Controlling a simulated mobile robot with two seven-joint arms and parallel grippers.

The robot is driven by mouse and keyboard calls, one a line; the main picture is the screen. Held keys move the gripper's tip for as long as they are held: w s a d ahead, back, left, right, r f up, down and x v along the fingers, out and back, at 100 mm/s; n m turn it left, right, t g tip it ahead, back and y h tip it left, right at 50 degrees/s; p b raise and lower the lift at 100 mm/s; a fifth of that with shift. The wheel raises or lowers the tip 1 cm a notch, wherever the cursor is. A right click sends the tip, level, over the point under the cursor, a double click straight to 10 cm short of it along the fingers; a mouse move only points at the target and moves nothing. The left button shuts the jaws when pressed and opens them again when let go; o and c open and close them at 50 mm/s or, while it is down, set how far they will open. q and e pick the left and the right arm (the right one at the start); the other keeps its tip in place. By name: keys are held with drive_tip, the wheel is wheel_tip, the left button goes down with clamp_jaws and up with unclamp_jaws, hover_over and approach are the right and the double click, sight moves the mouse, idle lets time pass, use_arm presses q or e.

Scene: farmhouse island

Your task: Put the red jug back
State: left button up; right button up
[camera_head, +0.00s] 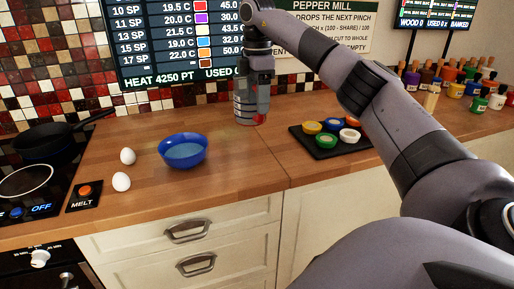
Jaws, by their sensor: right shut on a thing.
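My right arm reaches in from the right, and its gripper (251,112) points down at the back of the wooden counter, in front of the tiled wall. It is shut on the red jug (262,118), of which only a small red part shows at the gripper's right side. The gripper hides the rest of the jug. I cannot tell whether the jug touches the counter. My left gripper is not in view.
A black tray (318,149) with several coloured pots is right of the gripper. Several small corked bottles line the back right. A hob with a black pan (45,142) is far left. The front middle counter is clear.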

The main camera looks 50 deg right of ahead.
wheel_tip(320, 180, down, 14)
drive_tip(key=shift+r+p, duration=0.25)
drive_tip(key=shift+p, duration=0.15)
drive_tip(key=shift+f, duration=0.1)
drive_tip(key=o, duration=1.6)
